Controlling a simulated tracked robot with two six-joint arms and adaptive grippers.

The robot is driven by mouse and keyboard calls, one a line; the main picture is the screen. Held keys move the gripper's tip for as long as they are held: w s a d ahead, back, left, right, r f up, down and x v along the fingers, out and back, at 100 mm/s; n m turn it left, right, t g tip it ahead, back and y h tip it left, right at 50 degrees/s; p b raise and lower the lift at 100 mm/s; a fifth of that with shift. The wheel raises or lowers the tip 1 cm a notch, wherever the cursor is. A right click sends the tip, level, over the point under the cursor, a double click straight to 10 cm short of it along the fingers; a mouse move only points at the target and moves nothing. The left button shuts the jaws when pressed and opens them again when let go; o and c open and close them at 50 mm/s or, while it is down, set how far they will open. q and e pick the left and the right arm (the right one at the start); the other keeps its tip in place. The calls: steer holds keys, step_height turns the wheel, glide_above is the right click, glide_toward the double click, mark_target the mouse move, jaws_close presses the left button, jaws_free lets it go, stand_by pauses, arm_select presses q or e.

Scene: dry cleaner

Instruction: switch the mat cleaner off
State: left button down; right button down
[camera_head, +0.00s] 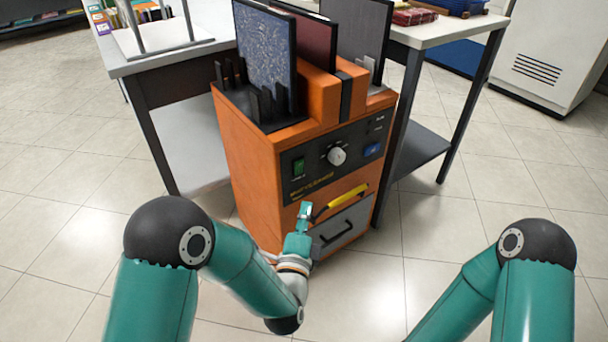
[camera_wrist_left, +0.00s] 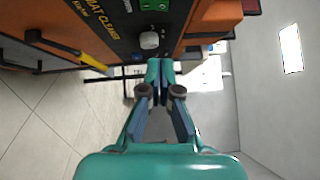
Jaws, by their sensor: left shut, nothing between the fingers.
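The mat cleaner (camera_head: 249,176) is an orange box with a black control panel (camera_head: 317,174) on its front. The panel has a green rocker switch (camera_head: 298,168), a white round knob (camera_head: 337,156) and a blue button (camera_head: 372,150). I cannot tell the switch's position. My left gripper (camera_head: 304,209) is shut and empty, in front of the machine below the green switch. In the left wrist view its fingertips (camera_wrist_left: 159,66) point toward the panel, near the knob (camera_wrist_left: 149,40); the green switch (camera_wrist_left: 154,5) is at the top edge. Contact is not clear. My right gripper is out of view.
A yellow-gripped handle (camera_head: 347,195) sticks out below the panel, above a grey drawer (camera_head: 345,228) with a black pull. Upright mats (camera_head: 265,58) stand in the machine's top. Tables (camera_head: 153,66) flank it. The tiled floor in front is clear.

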arm_select(q)
steer(key=b, duration=0.1)
glide_toward(304, 164)
steer(key=w+d, duration=0.3)
steer(key=shift+w+a+r+b, duration=0.25)
steer(key=shift+w+a, duration=0.25)
steer(key=shift+w, duration=0.3)
steer(key=shift+w+a+r+b, duration=0.15)
steer(key=shift+w+a+b, duration=0.3)
steer(key=shift+w, duration=0.3)
steer(key=shift+a, duration=0.1)
